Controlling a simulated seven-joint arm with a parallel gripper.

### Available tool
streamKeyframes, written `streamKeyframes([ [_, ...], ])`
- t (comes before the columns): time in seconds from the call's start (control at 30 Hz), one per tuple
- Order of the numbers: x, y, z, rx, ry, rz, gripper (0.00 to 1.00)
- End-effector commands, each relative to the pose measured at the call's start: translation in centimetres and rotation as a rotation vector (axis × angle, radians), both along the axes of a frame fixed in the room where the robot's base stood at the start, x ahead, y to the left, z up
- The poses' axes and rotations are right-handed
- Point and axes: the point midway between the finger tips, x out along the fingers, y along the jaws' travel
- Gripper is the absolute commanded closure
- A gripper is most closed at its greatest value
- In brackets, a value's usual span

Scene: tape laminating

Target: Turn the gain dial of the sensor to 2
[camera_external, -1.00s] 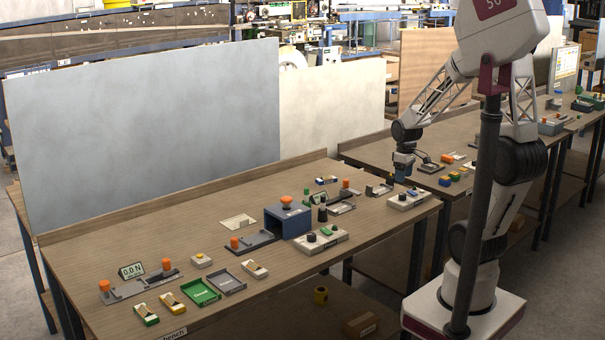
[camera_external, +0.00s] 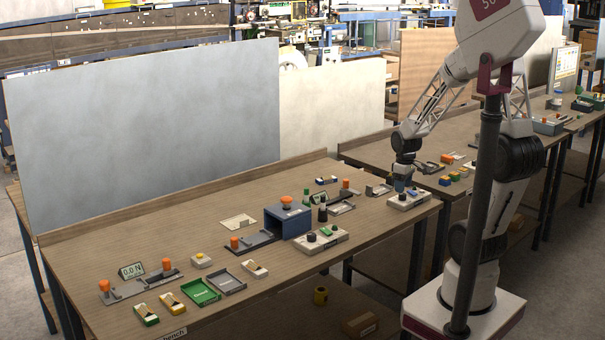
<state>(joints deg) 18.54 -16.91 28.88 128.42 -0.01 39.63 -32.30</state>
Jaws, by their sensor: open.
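A small white box (camera_external: 408,203) lies at the right end of the near bench. Its top is partly hidden by my gripper (camera_external: 400,189), and its dial and markings are too small to read. My gripper points down right over this box, low at its top. The jaws are open; whether they stand around a dial or touch it, I cannot tell. A similar white box (camera_external: 319,246) with dark knobs and a green part stands further left near the front edge. Which of the two is the sensor cannot be read.
A blue housing with an orange button (camera_external: 288,222) stands left of my gripper. A grey fixture (camera_external: 379,190) is close to the left of the right white box. Green and grey trays (camera_external: 201,291) lie further left. Another bench with small blocks (camera_external: 445,181) is behind at right.

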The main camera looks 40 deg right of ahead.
Motion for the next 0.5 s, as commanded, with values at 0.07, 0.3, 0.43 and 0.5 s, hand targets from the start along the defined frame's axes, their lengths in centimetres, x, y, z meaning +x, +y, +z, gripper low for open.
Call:
streamKeyframes([
  [0.07,0.0,0.0,-1.1,0.000,0.002,0.000,0.41],
  [0.3,0.0,0.0,-3.2,0.000,0.000,0.000,0.41],
  [0.43,0.0,0.0,-3.7,0.000,0.000,0.000,0.41],
  [0.5,0.0,0.0,-3.8,0.000,0.000,0.000,0.41],
])
